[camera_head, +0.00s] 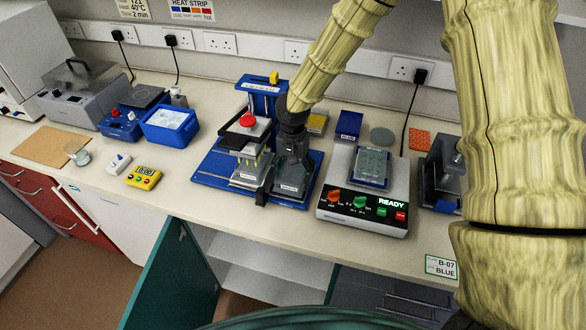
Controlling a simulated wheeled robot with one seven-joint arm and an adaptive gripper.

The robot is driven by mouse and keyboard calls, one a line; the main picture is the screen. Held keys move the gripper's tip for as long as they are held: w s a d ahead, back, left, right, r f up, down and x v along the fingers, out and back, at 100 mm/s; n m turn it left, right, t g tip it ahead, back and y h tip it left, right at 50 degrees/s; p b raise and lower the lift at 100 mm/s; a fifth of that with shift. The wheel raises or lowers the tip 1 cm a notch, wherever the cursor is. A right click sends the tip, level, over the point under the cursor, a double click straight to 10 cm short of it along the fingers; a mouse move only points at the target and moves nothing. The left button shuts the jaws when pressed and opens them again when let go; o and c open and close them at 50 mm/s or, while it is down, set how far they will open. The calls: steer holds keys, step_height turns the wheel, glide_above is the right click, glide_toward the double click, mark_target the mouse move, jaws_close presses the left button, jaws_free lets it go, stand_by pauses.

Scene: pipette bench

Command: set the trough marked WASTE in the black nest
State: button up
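My gripper (288,168) is dark and points down over the blue base plate (212,168) of the blue rig in the middle of the bench. Two grey blocks with small pale labels stand side by side there. The left grey block (243,182) sits beneath a row of yellow tips, and the right grey block (290,187) is directly under my gripper. The labels are too small to read, so I cannot tell which piece is the WASTE trough. I cannot make out the black nest. My fingers merge with the dark parts, so I cannot tell whether they grip anything.
The blue rig (262,88) with a red knob (247,120) rises beside my gripper. A device showing READY (362,203) stands close on the right. A blue ice tub (170,126), yellow timer (143,177) and glass beaker (77,153) are left. Bench before the rig is clear.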

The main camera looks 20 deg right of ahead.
mark_target(293, 178)
steer(key=shift+o, duration=0.2)
steer(key=shift+s+r, duration=0.15)
steer(key=shift+r, duration=0.45)
step_height(293, 178, up, 11)
steer(key=b, duration=0.3)
steer(key=shift+r, duration=0.15)
stand_by(0.4)
